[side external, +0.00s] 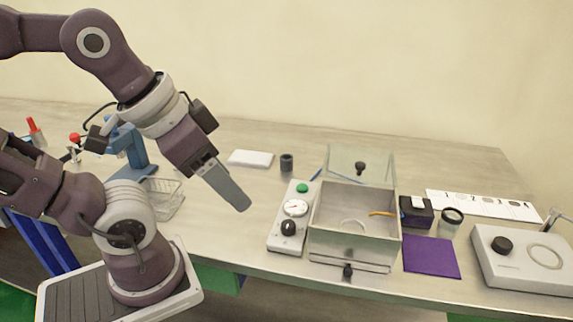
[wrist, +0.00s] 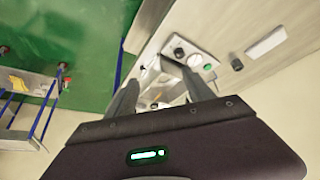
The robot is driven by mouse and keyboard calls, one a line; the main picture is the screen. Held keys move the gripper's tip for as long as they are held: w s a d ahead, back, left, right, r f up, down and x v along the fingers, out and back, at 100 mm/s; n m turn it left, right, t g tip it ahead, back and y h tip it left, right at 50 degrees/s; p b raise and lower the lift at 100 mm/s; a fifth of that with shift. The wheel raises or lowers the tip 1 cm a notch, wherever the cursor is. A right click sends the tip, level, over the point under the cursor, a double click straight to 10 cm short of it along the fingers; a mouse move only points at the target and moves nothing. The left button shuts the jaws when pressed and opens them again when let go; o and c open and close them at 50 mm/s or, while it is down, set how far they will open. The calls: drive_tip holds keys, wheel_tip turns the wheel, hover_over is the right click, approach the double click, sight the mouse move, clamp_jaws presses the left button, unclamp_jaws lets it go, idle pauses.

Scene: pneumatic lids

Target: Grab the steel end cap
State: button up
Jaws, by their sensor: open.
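My gripper (side external: 238,203) is open and empty, tilted down above the bench to the left of the gauge panel. I cannot tell for certain which thing is the steel end cap. A small dark grey cylinder (side external: 287,162) stands upright behind the gauge panel, apart from my gripper. It also shows in the wrist view (wrist: 237,65). A pale ring (side external: 352,223) lies inside the box (side external: 330,240).
The gauge panel (side external: 292,222) has a green button and a black knob. The box's clear lid (side external: 345,160) is raised. A jar (side external: 449,222), purple mat (side external: 431,257) and white machine (side external: 520,265) are at the right. A white block (side external: 250,158) lies behind.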

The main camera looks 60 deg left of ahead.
drive_tip(key=w+a+r+n+g, duration=0.1)
drive_tip(key=w+a+r+n, duration=0.1)
drive_tip(key=w+r+n, duration=0.3)
drive_tip(key=n+g+y, duration=0.2)
drive_tip(key=n+g, duration=0.3)
drive_tip(key=n, duration=1.2)
hover_over(286, 158)
drive_tip(key=s+d, duration=0.1)
drive_tip(key=d, duration=0.1)
wheel_tip(286, 158, down, 20)
drive_tip(key=shift+d+f, duration=0.1)
drive_tip(key=shift+f, duration=0.15)
drive_tip(key=f, duration=0.4)
drive_tip(key=a+f, duration=0.1)
drive_tip(key=f, duration=0.1)
drive_tip(key=shift+w+f, duration=0.2)
drive_tip(key=shift+f, duration=0.1)
drive_tip(key=shift+c, duration=0.4)
clamp_jaws()
